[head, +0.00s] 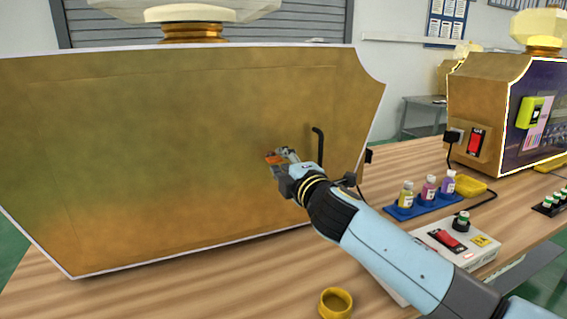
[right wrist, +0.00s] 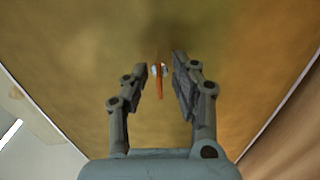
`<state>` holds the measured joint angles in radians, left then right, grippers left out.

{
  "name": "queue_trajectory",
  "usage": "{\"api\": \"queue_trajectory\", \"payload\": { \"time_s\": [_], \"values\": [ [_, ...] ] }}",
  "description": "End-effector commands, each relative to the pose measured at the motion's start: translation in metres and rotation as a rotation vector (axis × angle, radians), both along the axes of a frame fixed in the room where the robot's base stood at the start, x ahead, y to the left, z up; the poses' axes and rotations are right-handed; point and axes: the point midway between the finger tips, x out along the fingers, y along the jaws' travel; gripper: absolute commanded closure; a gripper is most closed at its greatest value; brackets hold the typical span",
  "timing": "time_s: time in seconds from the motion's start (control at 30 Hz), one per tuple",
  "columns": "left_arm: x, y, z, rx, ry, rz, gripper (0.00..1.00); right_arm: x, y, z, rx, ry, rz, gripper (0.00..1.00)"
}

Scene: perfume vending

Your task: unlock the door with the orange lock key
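The orange lock key (head: 275,159) sits at the lock on the large gold door panel (head: 150,150) of the machine. My right gripper (head: 284,156) is at the key, in front of the panel. In the right wrist view the orange key (right wrist: 159,86) lies between the two fingers of my right gripper (right wrist: 161,74). The fingers are apart, with a visible gap on each side of the key. A silvery lock (right wrist: 158,69) shows behind the key. My left gripper is not in view.
A black bent handle (head: 319,144) stands out from the panel just right of my gripper. On the wooden table are a yellow ring (head: 335,303), a blue tray (head: 407,212) with bottles and a white control box (head: 470,256). A second machine (head: 475,110) stands behind right.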

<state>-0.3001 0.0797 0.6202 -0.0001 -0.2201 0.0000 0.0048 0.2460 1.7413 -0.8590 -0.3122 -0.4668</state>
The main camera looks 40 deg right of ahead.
Motion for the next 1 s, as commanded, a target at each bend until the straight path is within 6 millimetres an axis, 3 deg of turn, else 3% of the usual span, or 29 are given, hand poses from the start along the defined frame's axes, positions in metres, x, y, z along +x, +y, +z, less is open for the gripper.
{"api": "queue_trajectory", "payload": {
  "time_s": [0.37,0.8,1.0],
  "values": [
    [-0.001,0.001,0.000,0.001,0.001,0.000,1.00,-0.009,0.002,-0.001,-0.001,0.002,0.001,0.71],
    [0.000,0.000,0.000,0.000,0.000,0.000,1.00,-0.096,0.023,-0.001,-0.001,0.002,0.001,0.71],
    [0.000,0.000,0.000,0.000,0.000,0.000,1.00,-0.115,0.028,0.000,0.000,0.000,0.000,0.71]
  ]
}}
